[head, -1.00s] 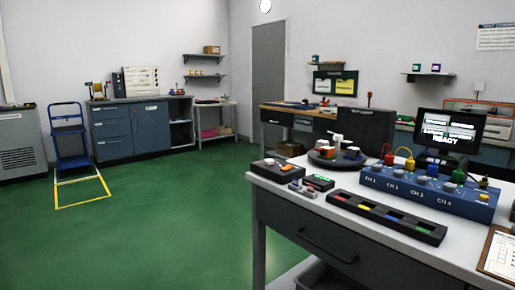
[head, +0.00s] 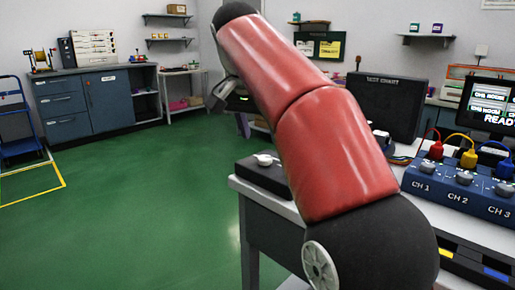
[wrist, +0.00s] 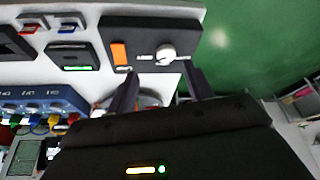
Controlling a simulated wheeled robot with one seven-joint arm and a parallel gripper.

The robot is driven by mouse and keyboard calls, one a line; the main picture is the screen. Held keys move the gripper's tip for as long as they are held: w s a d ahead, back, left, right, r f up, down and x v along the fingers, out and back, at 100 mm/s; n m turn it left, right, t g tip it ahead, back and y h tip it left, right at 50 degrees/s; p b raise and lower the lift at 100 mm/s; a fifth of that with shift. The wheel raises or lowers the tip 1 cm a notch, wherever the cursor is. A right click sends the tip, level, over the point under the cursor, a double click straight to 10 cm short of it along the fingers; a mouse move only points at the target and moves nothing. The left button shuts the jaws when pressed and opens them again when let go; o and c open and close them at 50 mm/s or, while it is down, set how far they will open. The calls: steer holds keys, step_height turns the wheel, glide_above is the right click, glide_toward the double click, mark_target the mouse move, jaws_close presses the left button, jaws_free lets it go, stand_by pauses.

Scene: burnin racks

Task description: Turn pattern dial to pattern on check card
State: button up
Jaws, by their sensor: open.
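A black box with a white dial (head: 265,160) sits at the near left corner of the bench, partly behind my arm in the head view. The wrist view shows the dial (wrist: 165,53) beside an orange rocker switch (wrist: 120,53); the small labels around it are unreadable. My gripper (wrist: 160,74) is open and empty, its two fingers pointing toward the box with the dial ahead between them, apart from it. No check card can be made out now.
A blue channel box (head: 455,190) with knobs and coloured plugs stands right of my arm, before a monitor (head: 490,105) reading READY. The wrist view shows a small device with a green display (wrist: 75,67) beside the black box.

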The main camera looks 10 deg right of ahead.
mark_target(264, 157)
steer(key=shift+w+f, duration=0.1)
steer(key=shift+w, duration=0.65)
steer(key=b+x, duration=0.2)
steer(key=x, duration=0.5)
steer(key=shift+b, duration=0.3)
steer(key=c, duration=1)
